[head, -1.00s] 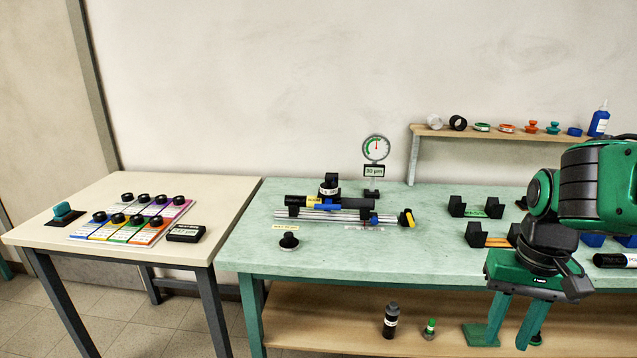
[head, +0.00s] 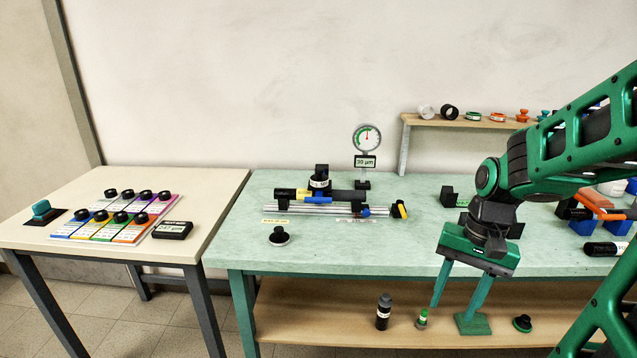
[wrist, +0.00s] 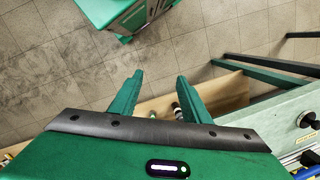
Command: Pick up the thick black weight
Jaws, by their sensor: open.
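A black weight with a round base and a knob (head: 279,236) stands upright on the front left of the green bench, below a small yellow label. It also shows at the right edge of the wrist view (wrist: 308,119). A thicker black cylinder with a white band (head: 319,181) sits on top of the rail device; I cannot tell for sure which of the two is the thick black weight. My gripper (head: 453,308) is open and empty, pointing down in front of the bench's front edge, well right of both. Its spread fingers show in the wrist view (wrist: 160,76).
A lower wooden shelf holds a black bottle (head: 384,311), a small green-capped bottle (head: 422,318) and a black knobbed piece (head: 522,322). A dial gauge (head: 366,139) stands behind the rail device. Black blocks (head: 449,198) stand behind my arm. The bench front between weight and arm is clear.

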